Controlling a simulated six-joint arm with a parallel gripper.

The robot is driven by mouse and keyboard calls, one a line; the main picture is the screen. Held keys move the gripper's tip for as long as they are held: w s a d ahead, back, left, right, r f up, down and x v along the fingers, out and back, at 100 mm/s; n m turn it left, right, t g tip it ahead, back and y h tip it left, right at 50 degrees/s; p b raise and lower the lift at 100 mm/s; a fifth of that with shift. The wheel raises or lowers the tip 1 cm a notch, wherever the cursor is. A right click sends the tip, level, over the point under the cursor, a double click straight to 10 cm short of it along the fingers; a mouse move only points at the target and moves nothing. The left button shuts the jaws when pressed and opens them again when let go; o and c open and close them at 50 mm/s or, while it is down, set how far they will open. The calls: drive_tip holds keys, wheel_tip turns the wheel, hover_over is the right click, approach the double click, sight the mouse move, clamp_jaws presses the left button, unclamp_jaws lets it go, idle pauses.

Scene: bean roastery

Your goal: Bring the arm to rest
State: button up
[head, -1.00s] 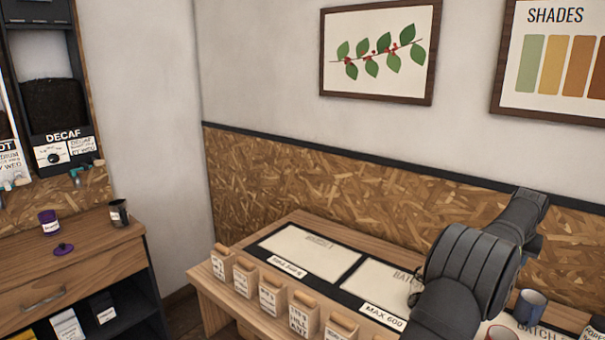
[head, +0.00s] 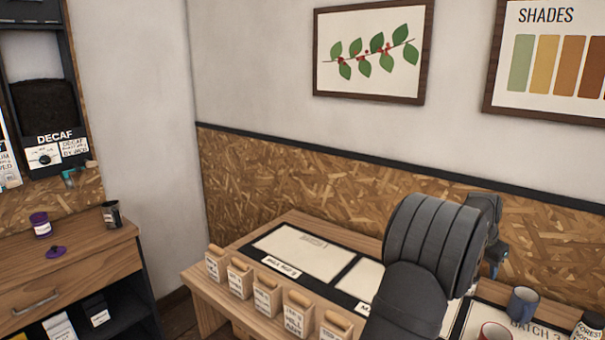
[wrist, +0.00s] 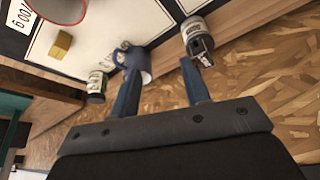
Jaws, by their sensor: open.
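My arm (head: 425,250) is dark grey and bent over the right part of the wooden bench (head: 225,268). My gripper (wrist: 160,75) shows in the wrist view with its two blue-grey fingers apart and nothing visible between them. Beyond the fingers in that view are a blue mug (wrist: 133,58) and a labelled tin (wrist: 197,35). In the head view, the gripper end is small and partly hidden behind my arm, above the bench's back edge.
The blue mug (head: 523,303), a red mug (head: 494,331) and a labelled container (head: 590,328) stand at the bench's right. Several labelled wooden blocks (head: 265,297) line its front edge. A cabinet (head: 75,255) with a purple tin (head: 41,224) stands left. The wall (head: 290,185) is behind.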

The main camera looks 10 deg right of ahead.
drive_tip(key=s+a+f+m+g, duration=0.1)
drive_tip(key=a+f+m+g, duration=0.1)
drive_tip(key=a+m, duration=0.4)
drive_tip(key=s+a+f+m+g, duration=0.1)
drive_tip(key=a+m, duration=0.4)
drive_tip(key=a, duration=0.8)
drive_tip(key=shift+s+a+f+m+g, duration=0.25)
drive_tip(key=shift+s+f+m+g, duration=0.15)
drive_tip(key=shift+f+g, duration=0.4)
drive_tip(key=shift+o, duration=0.5)
drive_tip(key=shift+f, duration=0.1)
